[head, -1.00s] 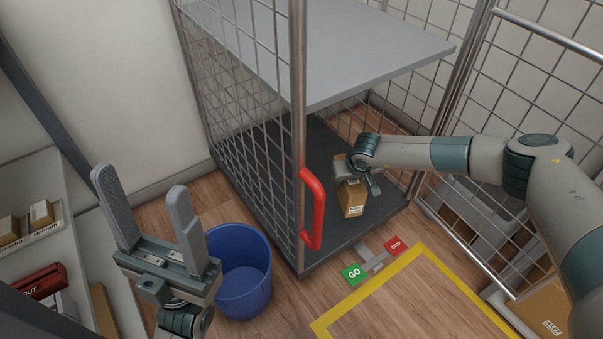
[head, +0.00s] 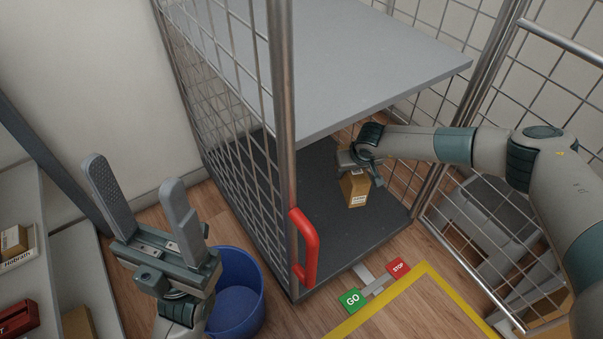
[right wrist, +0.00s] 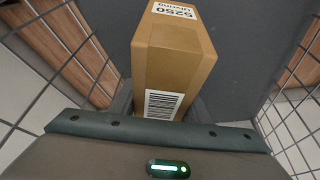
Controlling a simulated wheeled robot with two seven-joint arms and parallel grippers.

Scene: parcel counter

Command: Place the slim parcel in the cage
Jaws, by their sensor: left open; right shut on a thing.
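The slim parcel (head: 356,189) is a small brown box with white labels. It is in the cage's lower space, above the dark base (head: 338,236); I cannot tell whether it touches the base. My right gripper (head: 360,172) is shut on it, its fingers mostly hidden. In the right wrist view the parcel (right wrist: 172,62) stands out from the gripper, with a barcode label near the jaws. The cage (head: 283,120) has wire mesh sides and a grey shelf above the parcel. My left gripper (head: 138,205) is open and empty, outside the cage at the left.
A red handle (head: 305,248) is on the cage's front post. A blue bin (head: 237,290) stands below my left gripper. GO (head: 352,300) and STOP (head: 398,268) pedals lie at the cage's front edge. Yellow tape marks the floor. Shelves with boxes (head: 14,241) are at far left.

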